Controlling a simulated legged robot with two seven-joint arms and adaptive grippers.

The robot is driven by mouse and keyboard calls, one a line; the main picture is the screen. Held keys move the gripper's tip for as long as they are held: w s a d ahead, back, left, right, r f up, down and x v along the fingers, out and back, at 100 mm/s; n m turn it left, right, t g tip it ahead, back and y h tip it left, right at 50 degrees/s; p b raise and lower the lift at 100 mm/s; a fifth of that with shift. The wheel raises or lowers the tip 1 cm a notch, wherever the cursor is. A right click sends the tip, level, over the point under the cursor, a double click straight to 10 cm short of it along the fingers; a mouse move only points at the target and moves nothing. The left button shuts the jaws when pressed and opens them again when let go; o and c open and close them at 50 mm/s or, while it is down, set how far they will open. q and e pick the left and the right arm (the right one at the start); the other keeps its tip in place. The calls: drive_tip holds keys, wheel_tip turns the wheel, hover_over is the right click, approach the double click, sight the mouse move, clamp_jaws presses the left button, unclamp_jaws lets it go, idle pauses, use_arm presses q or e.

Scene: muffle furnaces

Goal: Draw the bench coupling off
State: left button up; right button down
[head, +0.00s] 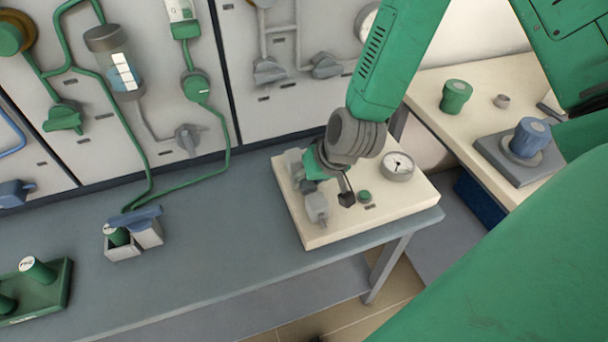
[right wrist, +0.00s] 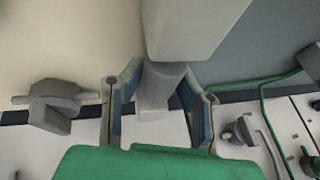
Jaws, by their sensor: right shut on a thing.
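A cream bench unit (head: 330,235) stands at the right end of the grey bench. Grey coupling parts sit along its left side, one at the front (head: 317,207) and one at the back (head: 293,157). My right gripper (head: 308,184) is down at this side, its green body partly hiding the parts. In the right wrist view its two blue-grey jaws (right wrist: 160,105) are closed around the narrow neck of a grey coupling (right wrist: 155,90), whose wider block reaches the top edge. Another grey fitting (right wrist: 52,105) is at the left of that view. My left gripper is out of view.
Left on the bench are a grey holder (head: 122,250) and a green rack (head: 60,285). A valve panel (head: 285,30) stands behind. The middle bench is clear.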

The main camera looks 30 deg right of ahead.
drive_tip(key=c, duration=1.3)
unclamp_jaws()
drive_tip(key=shift+s+a, duration=0.15)
drive_tip(key=shift+s, duration=0.1)
drive_tip(key=shift+c, duration=0.2)
drive_tip(key=shift+o, duration=0.8)
drive_tip(key=shift+s, duration=0.1)
drive_tip(key=shift+d, duration=0.2)
drive_tip(key=v, duration=0.7)
drive_tip(key=shift+r, duration=0.2)
drive_tip(key=shift+d, duration=0.1)
